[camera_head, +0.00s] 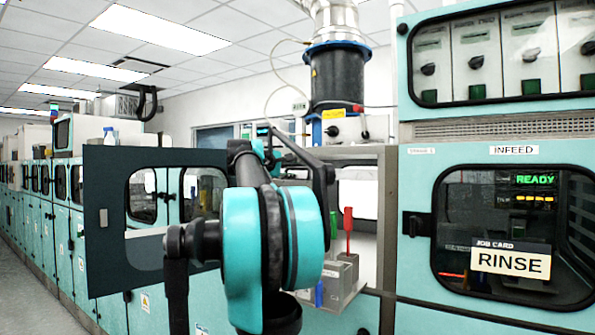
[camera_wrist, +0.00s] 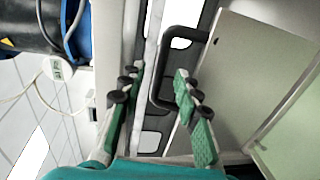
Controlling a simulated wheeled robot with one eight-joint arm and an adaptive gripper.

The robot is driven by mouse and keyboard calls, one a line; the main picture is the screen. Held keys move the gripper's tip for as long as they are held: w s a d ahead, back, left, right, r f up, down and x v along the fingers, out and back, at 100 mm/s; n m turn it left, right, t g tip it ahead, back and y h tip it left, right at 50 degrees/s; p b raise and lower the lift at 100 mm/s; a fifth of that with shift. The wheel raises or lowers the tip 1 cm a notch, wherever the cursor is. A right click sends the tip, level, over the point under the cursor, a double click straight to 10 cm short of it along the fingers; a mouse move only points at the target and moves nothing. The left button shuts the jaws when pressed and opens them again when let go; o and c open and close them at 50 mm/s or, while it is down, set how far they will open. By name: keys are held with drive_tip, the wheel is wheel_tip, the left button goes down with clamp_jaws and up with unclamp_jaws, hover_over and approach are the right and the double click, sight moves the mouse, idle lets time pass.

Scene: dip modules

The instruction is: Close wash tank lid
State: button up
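My gripper (camera_wrist: 156,78) is open in the wrist view, its two green-padded fingers apart. A black bar handle (camera_wrist: 157,72) shows between and beyond the fingertips, with no clear contact. It is fixed near a pale flat panel (camera_wrist: 248,85) that fills the right side; this may be the wash tank lid, but I cannot tell for sure. In the head view my teal arm covers the middle and hides most of the gripper and the tank area behind it.
A dark windowed door (camera_head: 110,225) stands open left of my arm. Small blocks with red and green handles (camera_head: 348,232) sit in the open bay. The INFEED cabinet (camera_head: 415,290) with a RINSE card (camera_head: 511,262) closes off the right. Aisle floor is clear at far left.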

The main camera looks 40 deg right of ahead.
sight(297, 168)
drive_tip(key=shift+x, duration=1.8)
drive_tip(key=shift+c, duration=0.6)
clamp_jaws()
